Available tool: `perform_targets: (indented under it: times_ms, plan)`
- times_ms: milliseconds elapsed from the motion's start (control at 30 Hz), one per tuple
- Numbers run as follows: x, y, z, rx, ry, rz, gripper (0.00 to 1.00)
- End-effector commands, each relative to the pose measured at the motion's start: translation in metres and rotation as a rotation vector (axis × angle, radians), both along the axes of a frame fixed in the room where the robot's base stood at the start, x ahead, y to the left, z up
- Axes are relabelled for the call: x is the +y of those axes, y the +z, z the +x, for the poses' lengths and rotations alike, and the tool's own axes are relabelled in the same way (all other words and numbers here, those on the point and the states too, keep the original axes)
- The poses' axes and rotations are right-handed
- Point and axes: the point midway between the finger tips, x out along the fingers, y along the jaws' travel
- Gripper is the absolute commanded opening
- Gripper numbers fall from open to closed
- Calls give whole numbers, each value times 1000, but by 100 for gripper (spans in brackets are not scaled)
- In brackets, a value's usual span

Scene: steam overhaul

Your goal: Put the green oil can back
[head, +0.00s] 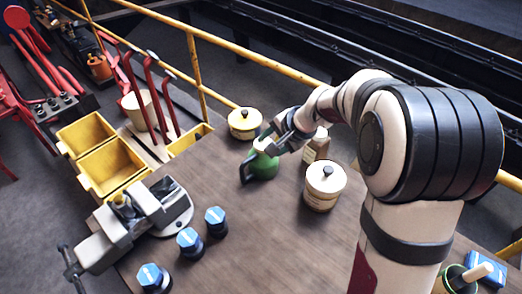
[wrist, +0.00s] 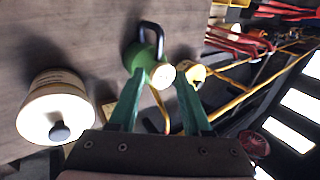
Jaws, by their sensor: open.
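The green oil can (head: 264,168) stands on the brown workbench (head: 245,215), partly hidden behind my gripper in the head view. In the wrist view the green oil can (wrist: 143,56) shows a black loop handle and a pale round top, just beyond the fingertips. My gripper (head: 268,145) is at the can's upper part in the head view. In the wrist view my gripper (wrist: 160,80) has its two green fingers apart, with the can's pale top in front of the gap. Whether a finger touches the can, I cannot tell.
Three blue-capped jars (head: 189,240) and a vice (head: 137,218) are left. A yellow railing (head: 255,55) runs behind.

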Motion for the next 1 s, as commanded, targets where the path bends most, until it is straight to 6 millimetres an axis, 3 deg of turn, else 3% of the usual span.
perform_targets:
  times_ms: [267,333,367,467,500,600,700,800,1000]
  plan:
    - [-4,15,-11,4,9,-3,49]
    - [3,27,-38,24,58,-16,49]
    - [7,35,-59,39,95,-27,49]
    - [15,52,-152,127,230,-92,49]
    - [14,55,-191,169,277,-125,49]
    - [3,50,-274,266,357,-212,49]
    - [-9,41,-324,332,389,-272,49]
    - [-14,37,-339,358,398,-296,49]
    - [-14,37,-339,359,397,-295,49]
